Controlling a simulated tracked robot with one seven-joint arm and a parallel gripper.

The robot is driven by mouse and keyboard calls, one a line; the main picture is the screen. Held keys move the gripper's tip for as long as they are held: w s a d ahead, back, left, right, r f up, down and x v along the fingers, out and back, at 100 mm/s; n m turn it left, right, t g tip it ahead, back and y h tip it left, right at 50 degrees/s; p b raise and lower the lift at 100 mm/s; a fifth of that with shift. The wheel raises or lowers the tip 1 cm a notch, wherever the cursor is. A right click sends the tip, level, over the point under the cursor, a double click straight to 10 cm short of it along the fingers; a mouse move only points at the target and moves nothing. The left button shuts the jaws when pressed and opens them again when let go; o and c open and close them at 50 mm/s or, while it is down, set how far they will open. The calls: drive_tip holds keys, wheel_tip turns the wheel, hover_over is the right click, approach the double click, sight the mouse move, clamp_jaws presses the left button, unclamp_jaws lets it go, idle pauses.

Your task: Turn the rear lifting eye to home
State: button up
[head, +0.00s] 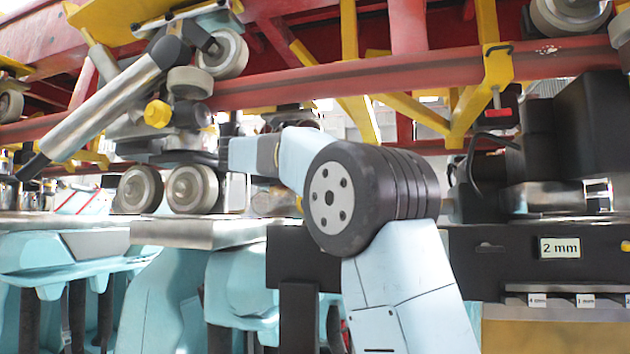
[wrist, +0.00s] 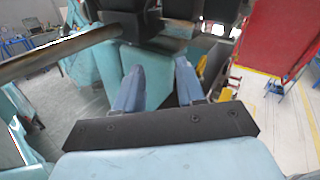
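I cannot make out the rear lifting eye for certain in either view. In the wrist view, my gripper (wrist: 158,72) shows as two light blue fingers with a clear gap between them. It is open, with nothing seen between the fingers. Dark block-like parts (wrist: 175,30) lie just beyond the fingertips; whether they touch cannot be told. In the head view, my arm's large black joint and blue links fill the middle, and my gripper cannot be made out there.
The red coaster frame (head: 400,78) with yellow brackets (head: 497,68) spans overhead. Wheels (head: 192,188) and a silver cylinder (head: 110,105) are at left. A black rack labelled 2 mm (head: 510,265) is at right. In the wrist view, a metal bar (wrist: 60,55) crosses at left; open floor shows right.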

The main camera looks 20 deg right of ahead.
drive_tip(key=s+r, duration=0.4)
drive_tip(key=s, duration=0.5)
drive_tip(key=shift+s+r, duration=0.2)
drive_tip(key=shift+c, duration=0.3)
